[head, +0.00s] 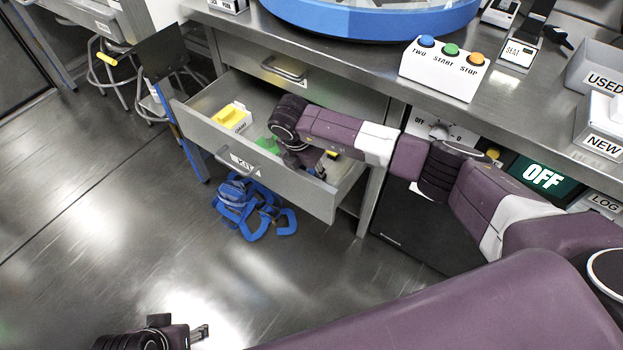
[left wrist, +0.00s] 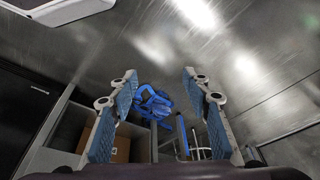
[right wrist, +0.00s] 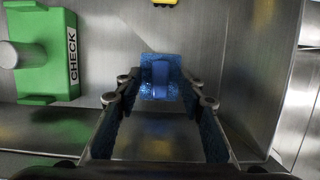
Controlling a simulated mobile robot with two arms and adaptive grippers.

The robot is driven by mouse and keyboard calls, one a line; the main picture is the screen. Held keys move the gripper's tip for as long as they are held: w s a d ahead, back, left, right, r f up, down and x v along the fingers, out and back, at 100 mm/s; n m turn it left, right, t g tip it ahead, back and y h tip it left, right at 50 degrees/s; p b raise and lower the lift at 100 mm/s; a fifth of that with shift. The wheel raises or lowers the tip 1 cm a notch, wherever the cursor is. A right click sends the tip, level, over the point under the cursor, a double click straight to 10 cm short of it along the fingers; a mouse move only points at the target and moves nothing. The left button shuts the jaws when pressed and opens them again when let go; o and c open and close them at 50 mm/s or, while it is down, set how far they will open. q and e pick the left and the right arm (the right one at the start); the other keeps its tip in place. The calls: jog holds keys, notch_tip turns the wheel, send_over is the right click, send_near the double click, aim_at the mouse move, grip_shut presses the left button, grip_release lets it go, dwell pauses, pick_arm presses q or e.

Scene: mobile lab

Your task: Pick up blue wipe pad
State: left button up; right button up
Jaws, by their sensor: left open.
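The blue wipe pad (right wrist: 160,77), a speckled blue piece with a smooth darker blue raised part, lies on the metal drawer floor in the right wrist view. My right gripper (right wrist: 160,98) is open, with the pad ahead between its fingertips and gaps on both sides. In the head view my right arm reaches into the open drawer (head: 190,118); the pad cannot be made out there. My left gripper (head: 200,333) is at the bottom of the head view, away from the drawer. Its fingers stand open and empty in the left wrist view (left wrist: 160,85).
A green CHECK block (right wrist: 45,55) lies left of the pad. A yellow-topped box (head: 233,118) sits in the drawer's left part. Blue looped items (head: 245,205) lie on the floor below. The counter edge overhangs the drawer; open floor lies left.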

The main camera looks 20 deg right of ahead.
grip_shut()
jog(key=shift+r, duration=0.15)
jog(key=shift+r, duration=0.3)
pick_arm(q)
notch_tip(320, 180, down, 10)
jog(key=p, duration=0.3)
jog(key=shift+f+g, duration=0.25)
jog(key=shift+g, duration=0.05)
pick_arm(e)
notch_tip(320, 180, up, 19)
pick_arm(q)
jog(key=shift+d, duration=0.1)
pick_arm(e)
jog(key=shift+r, duration=0.1)
